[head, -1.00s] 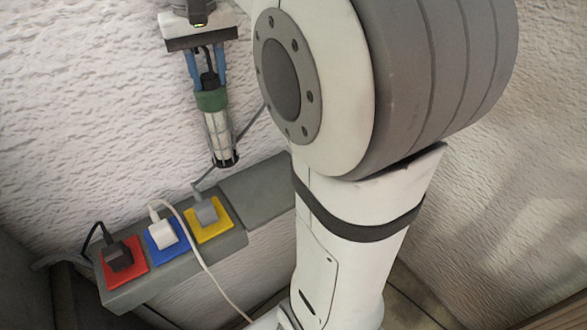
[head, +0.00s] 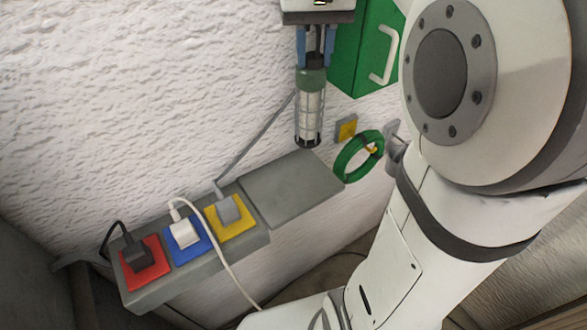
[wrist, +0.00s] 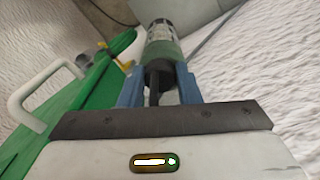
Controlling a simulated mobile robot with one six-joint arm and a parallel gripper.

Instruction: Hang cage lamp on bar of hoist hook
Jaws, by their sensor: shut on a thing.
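The cage lamp (head: 311,110) has a green collar, a pale caged tube and a dark end cap. It hangs upright, cage down, below my gripper (head: 314,62). The blue fingers are shut on its dark upper part, just above the green collar. In the wrist view my gripper (wrist: 160,85) has the lamp (wrist: 164,48) between its blue fingers, the cage pointing away. A grey cord runs from near the lamp down to the yellow socket plate. I cannot make out the hoist hook or its bar in either current view.
A grey ledge (head: 290,190) carries red (head: 145,275), blue (head: 188,250) and yellow (head: 232,225) socket plates with plugs. A green cabinet (head: 352,60) with a white handle is right of the lamp. A green coil (head: 347,168) hangs below it. The left wall area is clear.

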